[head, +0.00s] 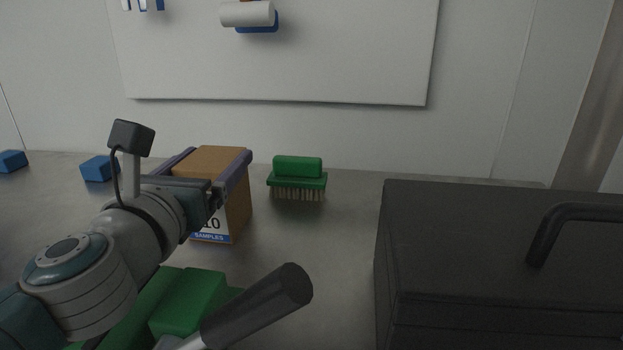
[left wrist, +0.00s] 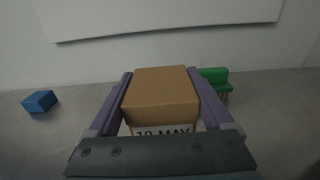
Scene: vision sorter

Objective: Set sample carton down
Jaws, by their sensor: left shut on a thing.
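The sample carton (head: 238,212) is a brown box with a white and blue label reading "SAMPLES". My left gripper (head: 212,166) is shut on it, with a purple finger along each side. In the left wrist view the carton (left wrist: 160,88) sits upright between the two fingers of the left gripper (left wrist: 160,98), and part of its label shows below. The carton is over the grey table (head: 340,230); the frames do not clearly show whether its base touches the surface. My arm hides its lower left part. My right gripper is not in view.
A green brush (head: 297,178) stands just right of the carton. Blue blocks (head: 99,168) lie to the left. A large dark case (head: 480,250) with a handle fills the right. A green object (head: 190,300) and a dark-handled tool (head: 262,304) are in front. A wall stands behind.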

